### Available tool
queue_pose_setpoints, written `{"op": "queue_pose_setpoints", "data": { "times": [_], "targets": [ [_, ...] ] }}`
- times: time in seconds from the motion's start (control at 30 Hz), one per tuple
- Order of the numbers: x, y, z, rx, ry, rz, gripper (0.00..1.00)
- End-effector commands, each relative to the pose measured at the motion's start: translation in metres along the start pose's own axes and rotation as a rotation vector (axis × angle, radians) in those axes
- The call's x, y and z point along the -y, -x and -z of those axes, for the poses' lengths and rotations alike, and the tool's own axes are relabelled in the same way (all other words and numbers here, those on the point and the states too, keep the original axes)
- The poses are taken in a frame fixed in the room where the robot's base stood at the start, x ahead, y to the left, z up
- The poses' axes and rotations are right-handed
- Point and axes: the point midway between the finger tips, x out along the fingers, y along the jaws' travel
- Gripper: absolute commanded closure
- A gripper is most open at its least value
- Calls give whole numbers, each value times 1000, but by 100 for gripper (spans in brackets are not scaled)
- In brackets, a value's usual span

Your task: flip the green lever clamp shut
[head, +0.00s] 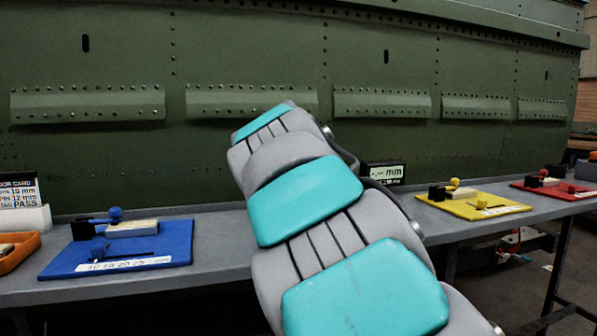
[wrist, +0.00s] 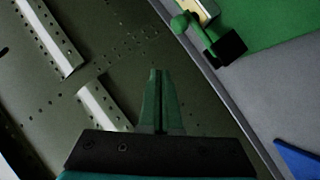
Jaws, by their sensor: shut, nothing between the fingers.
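The green lever clamp shows at the top right of the wrist view, partly cut off by the frame edge. Its round green knob (wrist: 180,22) and short green lever (wrist: 199,33) lie beside a black block (wrist: 230,47), on a green board (wrist: 275,25). A pale strip (wrist: 207,10) is next to the lever. I cannot tell how far the lever is tilted. My gripper (wrist: 157,72) is shut and empty, apart from the clamp and below-left of it in the picture. In the head view the green clamp is not visible, and my arm covers the middle of the bench.
A blue board (head: 170,257) with a blue clamp lies left on the grey bench (head: 225,245). A yellow board (head: 478,212) and a red board (head: 560,195) lie right. A small display (head: 386,172) stands behind my arm. The riveted green panel (head: 250,60) rises behind.

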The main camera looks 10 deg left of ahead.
Motion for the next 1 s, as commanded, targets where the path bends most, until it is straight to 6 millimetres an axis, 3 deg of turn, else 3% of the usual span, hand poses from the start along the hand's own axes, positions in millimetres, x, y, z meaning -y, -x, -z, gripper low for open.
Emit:
{"op": "queue_pose_setpoints", "data": {
  "times": [0.63,0.83,1.0],
  "targets": [
    [-11,10,9,0,0,-1,100],
    [-30,31,26,2,0,-2,100],
    [-39,65,19,-2,-2,-5,100]
  ]
}}
